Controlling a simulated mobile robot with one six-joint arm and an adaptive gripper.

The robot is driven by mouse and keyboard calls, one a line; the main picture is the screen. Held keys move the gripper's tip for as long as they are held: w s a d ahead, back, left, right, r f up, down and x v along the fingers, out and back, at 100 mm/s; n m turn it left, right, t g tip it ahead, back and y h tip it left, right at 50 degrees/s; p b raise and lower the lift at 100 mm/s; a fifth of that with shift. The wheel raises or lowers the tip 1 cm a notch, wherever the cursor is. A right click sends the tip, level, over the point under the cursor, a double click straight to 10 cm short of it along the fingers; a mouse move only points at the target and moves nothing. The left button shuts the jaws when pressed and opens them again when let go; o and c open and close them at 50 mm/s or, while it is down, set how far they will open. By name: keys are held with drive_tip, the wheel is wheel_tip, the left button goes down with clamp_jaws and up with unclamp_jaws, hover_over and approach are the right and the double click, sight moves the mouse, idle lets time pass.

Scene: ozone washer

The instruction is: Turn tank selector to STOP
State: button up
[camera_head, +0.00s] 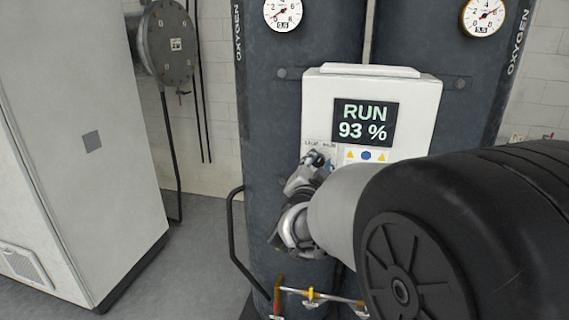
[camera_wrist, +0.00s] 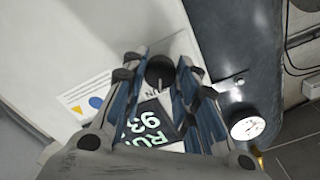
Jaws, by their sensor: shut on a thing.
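The tank selector is a round black knob (camera_wrist: 160,71) on the front of the white control box (camera_head: 424,100). In the wrist view it sits between the fingertips of my gripper (camera_wrist: 163,64), which is shut on it. In the head view my gripper (camera_head: 317,160) is at the lower left of the box face and hides the knob. A display (camera_head: 366,122) on the box reads "RUN 93 %"; it also shows in the wrist view (camera_wrist: 150,122), partly behind the fingers. Lettering beside the knob is mostly hidden, so its pointed-to position cannot be read.
Two dark oxygen tanks (camera_head: 270,110) stand behind the box, with gauges (camera_head: 283,12) on top. A tall grey cabinet (camera_head: 70,120) stands at left. A pipe with yellow valves (camera_head: 312,294) runs low in front. Open floor (camera_head: 190,260) lies between the cabinet and tanks.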

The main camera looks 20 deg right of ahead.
drive_tip(key=n+p, duration=0.2)
drive_tip(key=n, duration=0.3)
drive_tip(key=shift+n, duration=0.3)
drive_tip(key=n+p, duration=0.2)
drive_tip(key=n, duration=0.3)
drive_tip(key=shift+n, duration=0.4)
drive_tip(key=o, duration=1.1)
drive_tip(key=v, duration=0.7)
drive_tip(key=shift+s+a, duration=0.2)
drive_tip(key=shift+s, duration=0.05)
